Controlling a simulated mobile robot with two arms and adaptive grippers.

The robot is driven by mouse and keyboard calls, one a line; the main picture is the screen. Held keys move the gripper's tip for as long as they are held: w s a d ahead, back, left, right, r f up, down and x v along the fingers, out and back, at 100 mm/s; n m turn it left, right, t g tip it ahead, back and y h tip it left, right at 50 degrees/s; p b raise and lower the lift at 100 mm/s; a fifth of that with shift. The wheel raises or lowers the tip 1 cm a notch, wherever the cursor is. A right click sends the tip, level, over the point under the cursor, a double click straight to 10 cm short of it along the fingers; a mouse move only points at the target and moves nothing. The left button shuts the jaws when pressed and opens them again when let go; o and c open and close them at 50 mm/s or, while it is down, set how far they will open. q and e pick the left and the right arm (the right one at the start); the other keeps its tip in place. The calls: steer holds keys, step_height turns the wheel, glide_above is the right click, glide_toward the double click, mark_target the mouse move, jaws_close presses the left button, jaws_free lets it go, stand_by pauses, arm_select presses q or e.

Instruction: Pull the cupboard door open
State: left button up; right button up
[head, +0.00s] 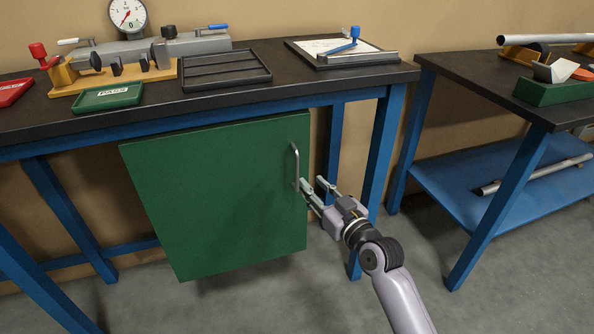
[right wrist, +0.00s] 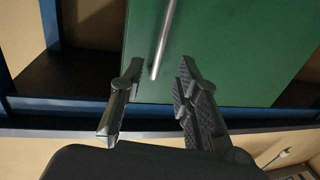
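The cupboard door (head: 215,195) is a flat green panel under the left workbench. It looks shut or nearly so; I cannot tell exactly. Its grey bar handle (head: 296,165) stands upright near the door's right edge. My right gripper (head: 312,183) is open at the lower part of the handle, coming from the right. In the right wrist view the handle (right wrist: 163,40) runs down between the two spread fingers of the gripper (right wrist: 160,65), with a gap on each side. The green door (right wrist: 225,45) fills the background there. My left gripper is out of view.
The workbench (head: 335,80) has a dark top and blue legs; one leg (head: 385,145) stands just right of my gripper. A black tray (head: 225,72) and a green tray (head: 108,97) lie on top. A second bench with a blue shelf (head: 490,185) stands right.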

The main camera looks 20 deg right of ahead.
mark_target(298, 170)
steer(key=b+x, duration=0.1)
steer(key=x, duration=0.8)
steer(key=shift+s, duration=0.1)
steer(key=shift+c, duration=0.5)
jaws_close()
